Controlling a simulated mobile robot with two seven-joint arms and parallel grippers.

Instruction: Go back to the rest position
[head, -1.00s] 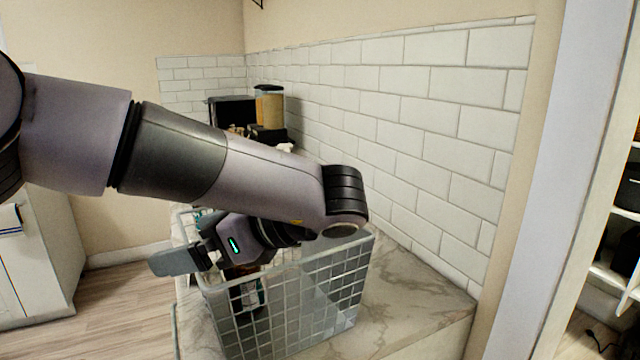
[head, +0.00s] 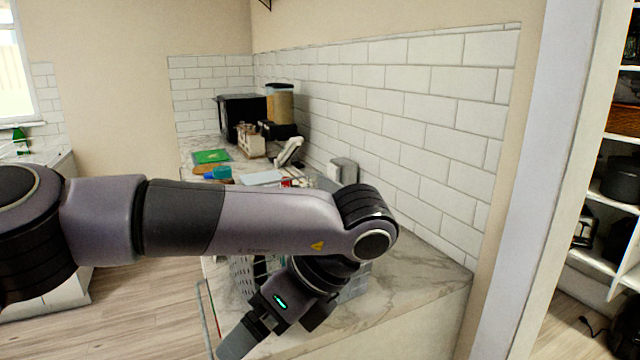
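My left arm reaches in from the left across the middle of the head view and bends down at its wrist. My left gripper (head: 240,340) points down and left, in front of the marble counter's near end. Its fingers overlap in this view, so I cannot tell whether they are open or shut. No held object shows at it. A grey wire basket (head: 241,275) stands on the counter behind the wrist, mostly hidden by my arm. My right gripper is not in view.
The marble counter (head: 425,292) runs back along the white tiled wall. Farther back are a green board (head: 211,156), a black appliance (head: 240,108) and a grain dispenser (head: 280,103). A stocked shelf (head: 612,200) stands at the right. Open wooden floor (head: 140,312) lies at the left.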

